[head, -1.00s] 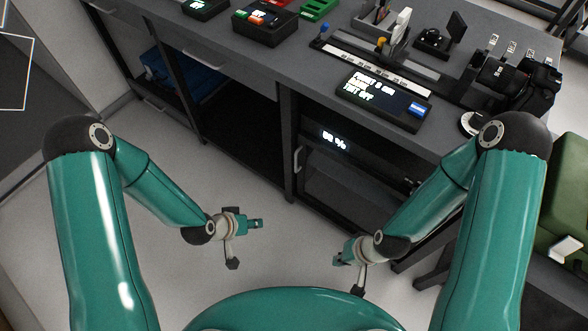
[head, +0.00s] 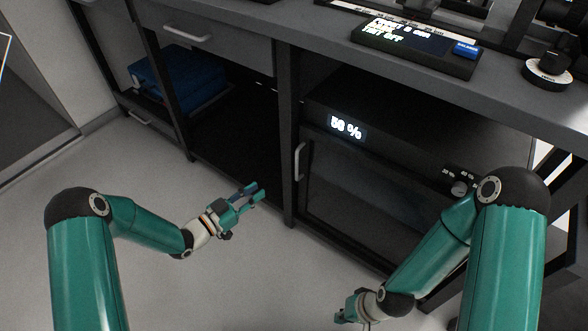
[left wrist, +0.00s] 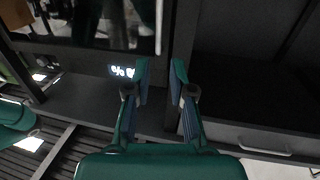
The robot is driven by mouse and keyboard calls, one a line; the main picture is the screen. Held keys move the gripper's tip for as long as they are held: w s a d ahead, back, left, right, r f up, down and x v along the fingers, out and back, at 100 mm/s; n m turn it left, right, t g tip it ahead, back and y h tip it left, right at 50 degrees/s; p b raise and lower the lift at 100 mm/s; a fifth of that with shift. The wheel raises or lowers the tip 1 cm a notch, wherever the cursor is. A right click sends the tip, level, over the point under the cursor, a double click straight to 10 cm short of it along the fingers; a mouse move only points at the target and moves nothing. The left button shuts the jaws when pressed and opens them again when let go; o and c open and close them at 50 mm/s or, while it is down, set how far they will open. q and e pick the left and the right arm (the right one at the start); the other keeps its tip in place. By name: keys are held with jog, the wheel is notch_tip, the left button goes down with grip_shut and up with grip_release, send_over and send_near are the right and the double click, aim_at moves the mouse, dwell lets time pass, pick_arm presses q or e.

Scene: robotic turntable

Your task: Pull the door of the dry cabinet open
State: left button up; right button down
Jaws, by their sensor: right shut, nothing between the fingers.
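The dry cabinet (head: 420,125) is a black box under the bench with a lit percent display (head: 346,127). Its dark glass door (head: 350,205) looks shut. A pale vertical handle (head: 299,161) is at the door's left edge; it also shows in the left wrist view (left wrist: 158,28). My left gripper (head: 256,190) is open and empty, left of and lower than the handle in the head view, apart from it. In the left wrist view its fingers (left wrist: 160,68) are spread with nothing between them. My right gripper (head: 347,312) is shut and empty, low in front of the cabinet.
A bench post (head: 287,150) stands just left of the door. Left of it is an open bay with a blue case (head: 178,82), below a drawer (head: 205,38). A lit device (head: 415,45) sits on the benchtop. The floor (head: 150,160) before the bench is clear.

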pick_arm(q)
jog(key=b, duration=0.4)
send_over(296, 179)
jog(key=shift+w+d, duration=0.1)
jog(key=shift+w, duration=0.25)
grip_shut()
